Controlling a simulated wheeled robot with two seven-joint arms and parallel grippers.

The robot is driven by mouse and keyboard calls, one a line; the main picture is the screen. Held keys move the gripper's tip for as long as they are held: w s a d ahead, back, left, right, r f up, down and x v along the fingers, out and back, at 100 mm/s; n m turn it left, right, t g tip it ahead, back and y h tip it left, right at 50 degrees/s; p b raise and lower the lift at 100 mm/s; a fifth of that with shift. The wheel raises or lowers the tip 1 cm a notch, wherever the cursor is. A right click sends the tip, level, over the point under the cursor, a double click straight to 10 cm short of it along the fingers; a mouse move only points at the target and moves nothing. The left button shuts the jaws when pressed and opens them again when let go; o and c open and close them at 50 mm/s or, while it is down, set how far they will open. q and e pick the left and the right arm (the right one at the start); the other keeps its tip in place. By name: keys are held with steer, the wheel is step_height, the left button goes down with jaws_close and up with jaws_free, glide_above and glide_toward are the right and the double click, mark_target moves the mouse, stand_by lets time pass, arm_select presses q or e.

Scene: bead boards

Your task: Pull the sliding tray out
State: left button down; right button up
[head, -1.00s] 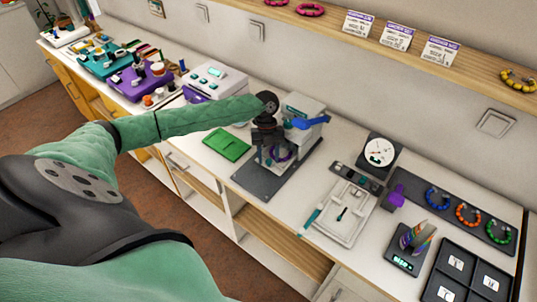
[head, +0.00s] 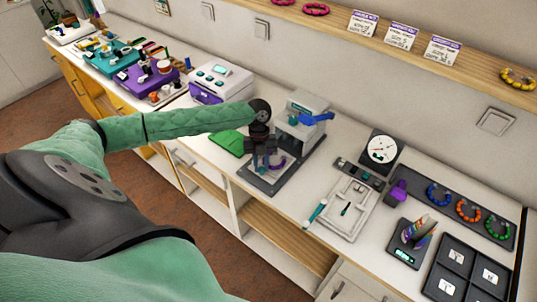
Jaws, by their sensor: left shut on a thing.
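The grey press machine (head: 306,104) with a blue lever (head: 316,118) stands on a dark base plate (head: 297,172) in the middle of the counter. The sliding tray (head: 262,180) shows as a lighter grey plate at the front of the base, reaching out from under the machine. A purple curved piece (head: 279,163) sits on it. My left gripper (head: 264,160) points down over the tray, shut on a part of it. The fingers hide the exact grip. My right gripper is not in view.
A green mat (head: 231,143) lies close left of the tray. The counter's front edge (head: 262,204) is near.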

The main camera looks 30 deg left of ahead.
arm_select(q)
steer(key=shift+s+a+r, duration=0.15)
steer(key=shift+s+r, duration=0.05)
steer(key=shift+s, duration=0.55)
steer(key=shift+s+f, duration=0.15)
steer(key=shift+s, duration=0.2)
steer(key=shift+s+f+p, duration=0.1)
steer(key=shift+s+p, duration=0.2)
steer(key=shift+s, duration=0.6)
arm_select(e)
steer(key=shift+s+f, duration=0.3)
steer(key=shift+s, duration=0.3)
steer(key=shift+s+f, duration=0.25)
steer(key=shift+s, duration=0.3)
arm_select(q)
steer(key=c, duration=1.4)
jaws_free()
steer(key=shift+o, duration=0.7)
steer(key=shift+s+a, duration=0.1)
steer(key=shift+s, duration=0.05)
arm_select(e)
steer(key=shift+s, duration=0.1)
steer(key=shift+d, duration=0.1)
